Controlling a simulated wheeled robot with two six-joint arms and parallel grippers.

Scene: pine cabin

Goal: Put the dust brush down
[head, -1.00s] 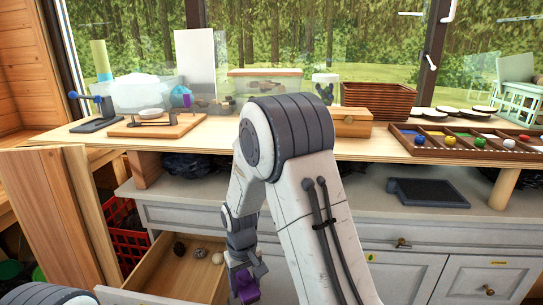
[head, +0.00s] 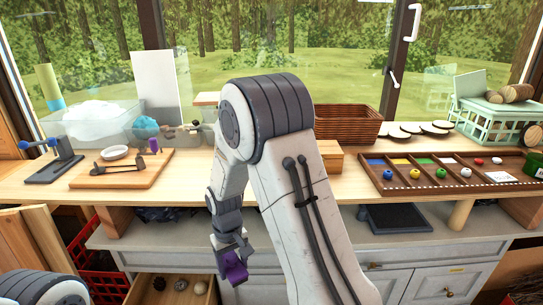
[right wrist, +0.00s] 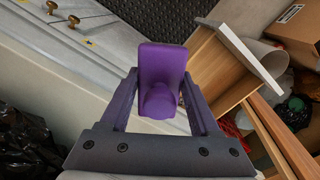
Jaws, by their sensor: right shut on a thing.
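My right gripper (head: 231,262) is shut on a purple thing (head: 235,271), which I take to be the dust brush. It is held in front of the cabinet, below the bench top, just right of the open drawer (head: 150,290). In the right wrist view the purple brush (right wrist: 162,65) stands between the two fingers (right wrist: 158,105), with a flat upright part and a rounded part nearer me. No bristles can be made out. My left gripper is not in view; only part of my left arm shows at the lower left.
The bench top (head: 345,180) carries a wooden board (head: 125,172), a brown basket (head: 347,122) and a divided tray (head: 450,172) with coloured balls. Bare bench lies in front of the wooden box (head: 330,156). A dark tray (head: 408,217) lies on the lower grey counter (head: 300,235).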

